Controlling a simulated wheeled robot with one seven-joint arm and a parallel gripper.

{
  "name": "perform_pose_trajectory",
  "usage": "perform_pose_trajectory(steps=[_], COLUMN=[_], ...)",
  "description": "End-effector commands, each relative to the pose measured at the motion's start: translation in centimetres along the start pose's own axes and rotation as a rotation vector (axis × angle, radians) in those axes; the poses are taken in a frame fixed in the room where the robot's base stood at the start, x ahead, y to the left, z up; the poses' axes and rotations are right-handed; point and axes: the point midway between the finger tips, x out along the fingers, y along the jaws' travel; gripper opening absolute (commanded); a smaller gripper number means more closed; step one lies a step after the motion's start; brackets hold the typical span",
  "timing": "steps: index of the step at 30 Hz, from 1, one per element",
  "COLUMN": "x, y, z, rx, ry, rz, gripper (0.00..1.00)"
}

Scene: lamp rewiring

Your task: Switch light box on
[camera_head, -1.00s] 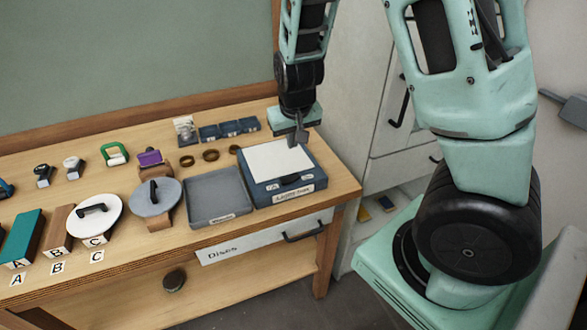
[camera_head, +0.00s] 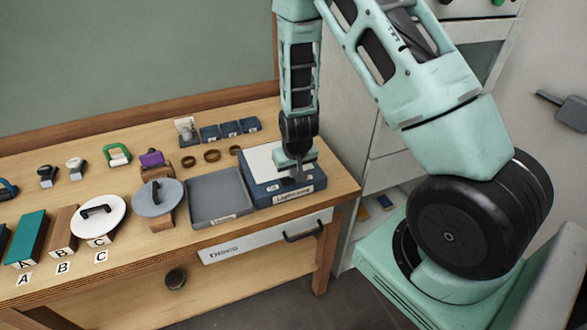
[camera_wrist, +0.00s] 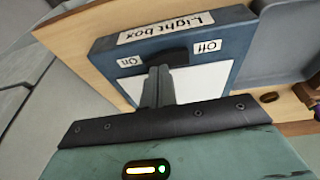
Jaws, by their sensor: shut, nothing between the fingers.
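The light box (camera_head: 258,197) is a blue box with a white panel (camera_head: 258,161), at the right end of the workbench. In the wrist view its blue frame (camera_wrist: 110,66) shows upside down, with a black switch (camera_wrist: 178,54) between an "On" label (camera_wrist: 130,62) and an "Off" label (camera_wrist: 207,46). My gripper (camera_head: 298,176) is shut and empty over the box's front edge. In the wrist view my fingertips (camera_wrist: 160,72) are right at the switch, towards its "On" side. I cannot tell whether they touch it. The panel looks plain white.
A grey tray (camera_head: 221,212) stands left of the light box. Discs with handles, coloured blocks, brass rings and small blue boxes (camera_head: 229,129) stand further left and behind. A drawer labelled "Discs" (camera_head: 250,243) is below. A pale cabinet stands to the right.

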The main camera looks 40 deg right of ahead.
Motion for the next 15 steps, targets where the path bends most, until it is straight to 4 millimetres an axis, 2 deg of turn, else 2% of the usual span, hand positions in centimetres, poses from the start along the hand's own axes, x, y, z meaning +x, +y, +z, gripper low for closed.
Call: perform_pose_trajectory(steps=[10,15], x=[0.10,0.96], y=[-0.01,0.34], z=[0.03,0.28], rx=[0.000,0.001], ry=[0.000,0.000], rz=[0.000,0.000], gripper=[0.00,0.00])
